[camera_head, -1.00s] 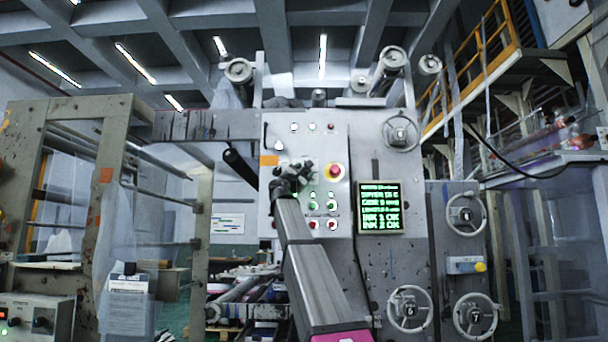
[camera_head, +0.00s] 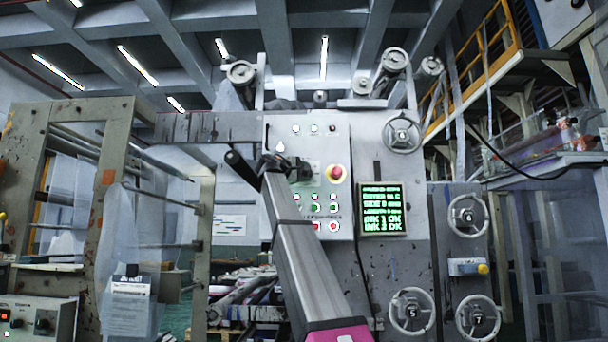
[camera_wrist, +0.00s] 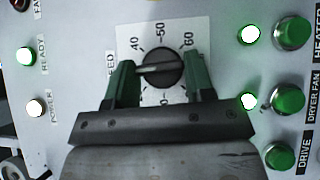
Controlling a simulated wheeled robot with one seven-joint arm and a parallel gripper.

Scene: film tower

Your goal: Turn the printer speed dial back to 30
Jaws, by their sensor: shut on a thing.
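The printer speed dial (camera_wrist: 160,68) is a round dark knob with a pale bar across it, on a white scale plate (camera_wrist: 174,30) in the wrist view. The bar lies nearly level. The marks 40, 50 and 60 show around the upper side; the lower and side marks are partly hidden by my gripper. My gripper (camera_wrist: 159,72) is shut on the dial, with one green finger on its left and one on its right. In the head view my gripper (camera_head: 276,163) is at the grey control panel (camera_head: 306,150) and hides the dial.
A red emergency button (camera_head: 337,173) sits close to the right of my gripper. A green-text display (camera_head: 382,209) and several handwheels (camera_head: 468,216) are further right.

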